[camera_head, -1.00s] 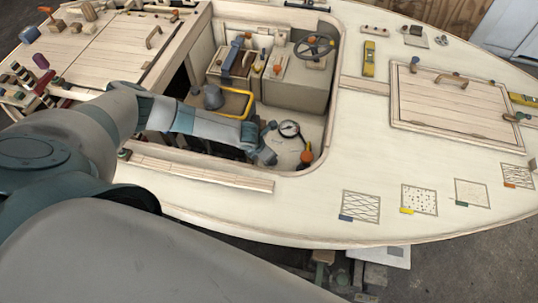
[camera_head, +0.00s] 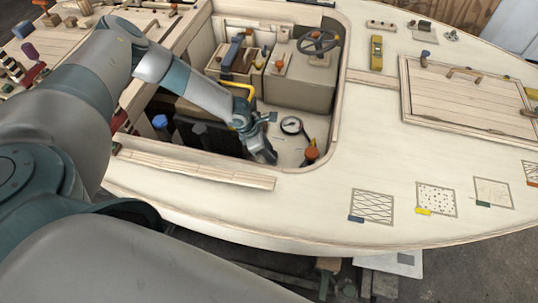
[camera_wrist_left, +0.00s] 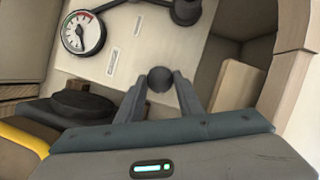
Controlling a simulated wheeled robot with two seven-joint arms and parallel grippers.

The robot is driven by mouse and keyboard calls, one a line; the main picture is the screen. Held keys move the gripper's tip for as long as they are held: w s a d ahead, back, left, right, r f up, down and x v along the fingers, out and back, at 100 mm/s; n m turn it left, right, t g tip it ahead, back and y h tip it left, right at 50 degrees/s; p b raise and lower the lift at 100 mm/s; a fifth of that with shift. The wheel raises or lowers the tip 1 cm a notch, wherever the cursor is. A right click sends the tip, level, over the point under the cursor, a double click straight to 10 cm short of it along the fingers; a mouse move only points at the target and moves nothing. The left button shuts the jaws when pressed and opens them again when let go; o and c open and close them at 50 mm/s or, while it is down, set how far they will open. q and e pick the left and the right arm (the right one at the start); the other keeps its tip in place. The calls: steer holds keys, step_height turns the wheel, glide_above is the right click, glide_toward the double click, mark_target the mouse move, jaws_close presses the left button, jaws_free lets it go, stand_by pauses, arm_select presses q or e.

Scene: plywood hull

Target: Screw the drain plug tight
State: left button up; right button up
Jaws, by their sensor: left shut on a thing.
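The drain plug appears to be the small dark round knob (camera_wrist_left: 159,79) low in the cockpit in the left wrist view. My left gripper (camera_wrist_left: 160,88) has its two fingers closed on either side of this knob. In the head view my left gripper (camera_head: 264,152) reaches down into the cockpit well, beside the white-faced gauge (camera_head: 291,125). The plug is hidden there by the gripper and wrist. The thread and how deep the plug sits are not visible. My right gripper is not in view.
The gauge (camera_wrist_left: 82,33) and a dark round object (camera_wrist_left: 82,103) lie close to the left fingers. An orange-topped fitting (camera_head: 311,152) stands right of the gripper. A yellow handle (camera_head: 240,88) is behind my wrist. The cockpit rim (camera_head: 318,166) surrounds the well.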

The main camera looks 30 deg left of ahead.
arm_select(q)
steer(key=shift+w+r, duration=0.2)
steer(key=shift+w, duration=0.05)
stand_by(0.3)
steer(key=o, duration=0.8)
steer(key=shift+o, duration=1.3)
steer(key=shift+s, duration=0.15)
steer(key=shift+b, duration=0.3)
